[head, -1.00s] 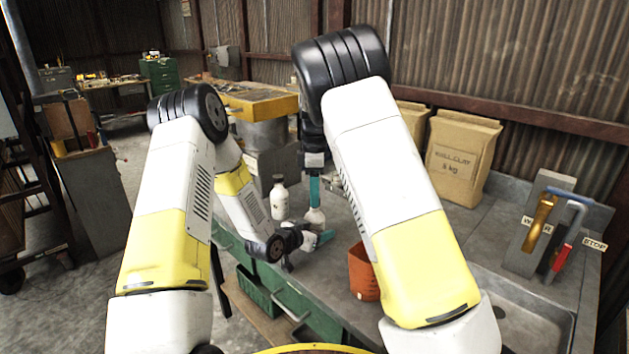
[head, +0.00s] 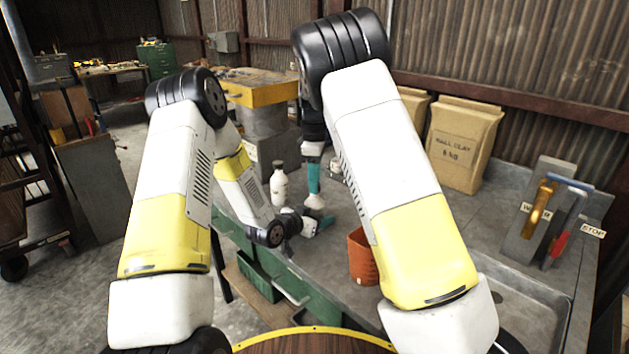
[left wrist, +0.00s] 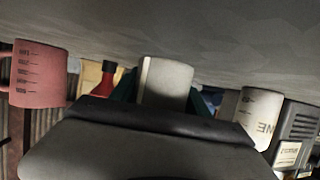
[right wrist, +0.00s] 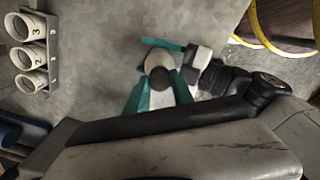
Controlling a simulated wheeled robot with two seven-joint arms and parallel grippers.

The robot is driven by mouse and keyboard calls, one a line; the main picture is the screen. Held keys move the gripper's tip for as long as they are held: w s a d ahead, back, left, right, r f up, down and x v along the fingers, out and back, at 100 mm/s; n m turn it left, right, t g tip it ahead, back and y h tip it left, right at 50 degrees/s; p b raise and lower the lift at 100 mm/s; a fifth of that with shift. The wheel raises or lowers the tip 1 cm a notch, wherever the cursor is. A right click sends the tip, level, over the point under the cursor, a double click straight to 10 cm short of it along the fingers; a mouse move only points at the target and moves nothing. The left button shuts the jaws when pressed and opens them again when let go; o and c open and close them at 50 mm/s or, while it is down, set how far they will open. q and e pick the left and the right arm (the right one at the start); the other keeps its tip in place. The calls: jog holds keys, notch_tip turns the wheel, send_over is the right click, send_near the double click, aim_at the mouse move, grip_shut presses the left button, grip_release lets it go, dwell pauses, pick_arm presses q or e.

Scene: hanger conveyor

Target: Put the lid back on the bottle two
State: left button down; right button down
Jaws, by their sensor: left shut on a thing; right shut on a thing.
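Bottle two (head: 314,202), small and white, is upright just above or on the bench; I cannot tell which. My left gripper (head: 318,226) is shut around its body; in the left wrist view the white bottle (left wrist: 166,82) fills the space between the teal fingers. My right gripper (head: 314,178) points straight down over the bottle, shut. In the right wrist view its teal fingertips (right wrist: 161,84) close on a small dark lid (right wrist: 160,77), with the bottle's pale shoulder (right wrist: 159,61) right beyond. Whether lid and neck touch is hidden.
A second white bottle (head: 279,185) stands capped on the bench, left of my grippers. An orange-red cup (head: 362,258) stands to the right, partly behind my right arm. A rack with numbered white cups (right wrist: 33,55) shows in the right wrist view. Clay bags (head: 465,142) stand behind.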

jog(key=m, duration=0.6)
jog(key=shift+m, duration=0.3)
jog(key=m, duration=1.2)
jog(key=shift+m, duration=0.4)
jog(key=m, duration=0.6)
jog(key=c, duration=1)
grip_release()
notch_tip(320, 180, up, 12)
jog(key=shift+f, duration=0.1)
